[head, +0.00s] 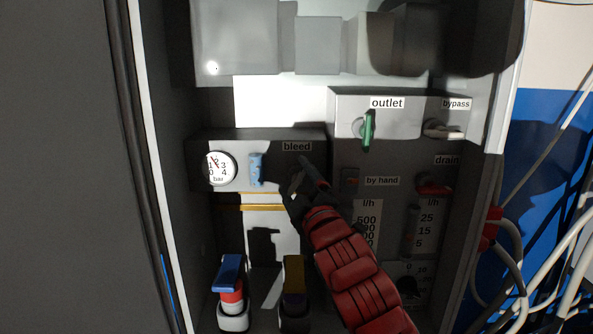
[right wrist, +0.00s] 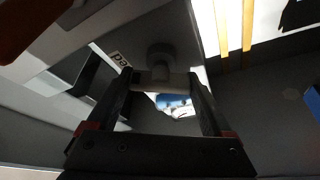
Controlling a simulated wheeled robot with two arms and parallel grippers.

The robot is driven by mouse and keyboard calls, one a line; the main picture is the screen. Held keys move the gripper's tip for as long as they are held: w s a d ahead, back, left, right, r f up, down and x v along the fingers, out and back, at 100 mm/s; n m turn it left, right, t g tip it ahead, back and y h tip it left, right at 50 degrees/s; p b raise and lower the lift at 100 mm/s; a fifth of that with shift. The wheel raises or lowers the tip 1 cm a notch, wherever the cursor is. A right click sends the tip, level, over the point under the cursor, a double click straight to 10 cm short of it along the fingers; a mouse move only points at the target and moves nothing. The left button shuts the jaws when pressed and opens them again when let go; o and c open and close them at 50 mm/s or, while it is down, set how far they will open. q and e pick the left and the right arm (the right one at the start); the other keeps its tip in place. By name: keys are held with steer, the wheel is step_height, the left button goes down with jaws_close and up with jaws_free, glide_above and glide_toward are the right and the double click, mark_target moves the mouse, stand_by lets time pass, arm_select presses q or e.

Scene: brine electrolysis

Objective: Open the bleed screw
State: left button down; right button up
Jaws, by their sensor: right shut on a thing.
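The bleed screw (right wrist: 161,54) is a grey round knob with a pale crossbar, seen in the right wrist view. My right gripper (right wrist: 161,80) has its two dark fingers on either side of the crossbar and is shut on it. In the head view my right gripper (head: 304,178) reaches up from the lower right to just below the "bleed" label (head: 297,146) on a dark block. There the gripper and shadow hide the screw. My left gripper is not in view.
A pressure gauge (head: 219,168) and a light blue handle (head: 256,170) are left of the gripper. A green outlet handle (head: 368,131), a bypass lever (head: 443,130) and a red drain handle (head: 434,187) are to the right. Blue-capped (head: 230,272) and yellow-capped (head: 294,273) fittings stand below.

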steer(key=n+p, duration=0.1)
steer(key=n, duration=0.1)
steer(key=n+g+p, duration=0.1)
steer(key=n+p, duration=0.1)
steer(key=shift+r+g, duration=0.2)
steer(key=shift+g, duration=0.1)
steer(key=shift+f+n+g+p, duration=0.2)
steer(key=shift+n+g+p, duration=0.2)
steer(key=shift+n+p, duration=0.5)
steer(key=shift+f+n, duration=0.1)
steer(key=shift+n, duration=0.2)
